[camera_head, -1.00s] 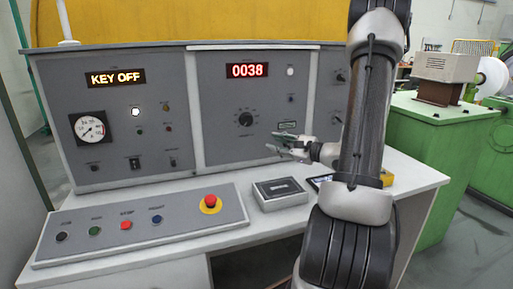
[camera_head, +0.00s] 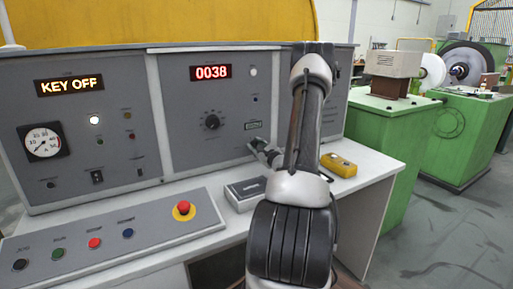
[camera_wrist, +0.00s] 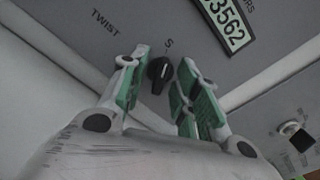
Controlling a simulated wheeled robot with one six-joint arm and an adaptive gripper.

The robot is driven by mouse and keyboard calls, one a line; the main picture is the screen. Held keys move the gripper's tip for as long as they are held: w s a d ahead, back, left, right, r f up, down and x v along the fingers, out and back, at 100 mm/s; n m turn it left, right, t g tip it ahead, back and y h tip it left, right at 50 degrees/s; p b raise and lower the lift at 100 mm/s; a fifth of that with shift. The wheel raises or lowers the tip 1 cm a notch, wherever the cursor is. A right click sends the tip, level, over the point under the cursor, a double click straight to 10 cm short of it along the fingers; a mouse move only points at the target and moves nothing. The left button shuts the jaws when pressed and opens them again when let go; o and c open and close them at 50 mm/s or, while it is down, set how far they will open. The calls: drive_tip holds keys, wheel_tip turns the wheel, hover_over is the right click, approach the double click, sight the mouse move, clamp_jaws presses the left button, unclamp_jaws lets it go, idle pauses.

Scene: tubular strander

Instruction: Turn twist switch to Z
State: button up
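The twist switch (camera_wrist: 160,75) is a small black knob on the grey panel, beside the printed word TWIST (camera_wrist: 105,22). An S label stands just above it in the wrist view. Its turn position is hard to make out, and no Z mark is visible. My gripper (camera_wrist: 164,64) is open, with green-padded fingers on either side of the knob, one left and one right. A gap seems to show on the right; contact on the left cannot be told. In the head view my gripper (camera_head: 256,147) is at the lower panel, and the switch is hidden there.
The grey panel carries a lit KEY OFF display (camera_head: 69,86), a 0038 display (camera_head: 211,72), a gauge (camera_head: 43,141) and a round dial (camera_head: 212,122). On the desk are a red stop button (camera_head: 184,209), a grey box (camera_head: 246,192) and a yellow device (camera_head: 338,165).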

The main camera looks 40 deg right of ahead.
drive_tip(key=shift+c, duration=0.4)
drive_tip(key=c, duration=0.6)
drive_tip(key=shift+m, duration=0.4)
drive_tip(key=m, duration=0.4)
drive_tip(key=shift+m, duration=0.4)
drive_tip(key=m, duration=0.6)
drive_tip(key=shift+m, duration=0.3)
